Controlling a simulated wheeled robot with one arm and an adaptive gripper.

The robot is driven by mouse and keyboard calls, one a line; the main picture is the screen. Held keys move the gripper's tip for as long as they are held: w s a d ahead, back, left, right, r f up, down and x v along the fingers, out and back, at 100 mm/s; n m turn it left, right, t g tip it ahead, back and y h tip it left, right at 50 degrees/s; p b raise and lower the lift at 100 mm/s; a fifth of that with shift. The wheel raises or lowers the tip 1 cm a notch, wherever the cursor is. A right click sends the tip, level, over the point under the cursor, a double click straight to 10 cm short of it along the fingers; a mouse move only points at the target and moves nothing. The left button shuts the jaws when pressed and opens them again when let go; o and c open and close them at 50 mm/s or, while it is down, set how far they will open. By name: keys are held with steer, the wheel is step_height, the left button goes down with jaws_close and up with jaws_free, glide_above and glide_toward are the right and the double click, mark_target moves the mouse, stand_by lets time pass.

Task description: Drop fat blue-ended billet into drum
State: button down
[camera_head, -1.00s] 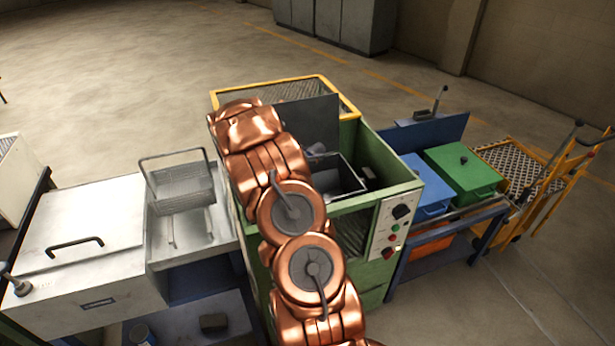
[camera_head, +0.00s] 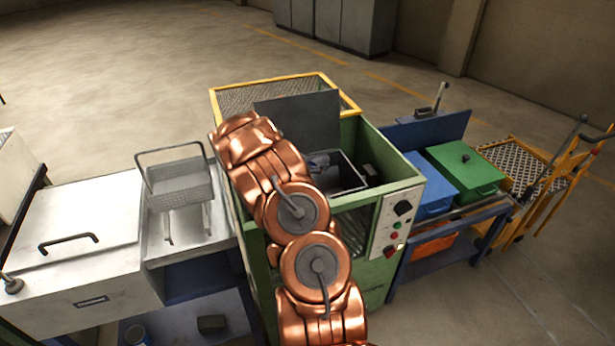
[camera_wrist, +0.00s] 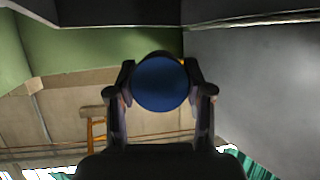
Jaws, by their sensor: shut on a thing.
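In the wrist view my gripper (camera_wrist: 160,92) is shut on the billet, with a finger on each side. The billet's round blue end (camera_wrist: 160,82) faces the camera and hides the rest of its length. In the head view my copper arm reaches over the green machine and covers part of its opening. The billet cannot be made out there. A dark open-topped box (camera_head: 347,183) sits inside the green machine. I cannot tell whether it is the drum; no clearly round drum shows.
The green machine (camera_head: 378,150) has a yellow-framed mesh guard and an upright dark plate (camera_head: 298,113). A wire basket (camera_head: 182,187) stands on the left bench. Blue (camera_head: 428,185) and green (camera_head: 465,168) boxes stand at the right, beside a yellow trolley (camera_head: 515,165).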

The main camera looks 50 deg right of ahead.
stand_by(0.3)
steer(key=shift+c, duration=1.9)
jaws_free()
steer(key=shift+f, duration=0.15)
steer(key=v, duration=1.2)
